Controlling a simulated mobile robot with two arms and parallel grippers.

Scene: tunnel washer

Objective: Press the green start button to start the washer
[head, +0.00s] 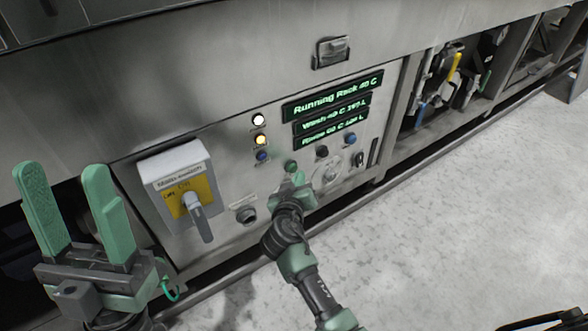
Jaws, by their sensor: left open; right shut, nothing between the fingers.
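The washer's grey control panel (215,150) fills the middle of the head view.
A switch box with a yellow plate and grey handle (197,215) stands out from the panel between my grippers. White, yellow and blue lamps (260,140) line up left of the display. Black and blue buttons (350,138) lie right of the green one.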

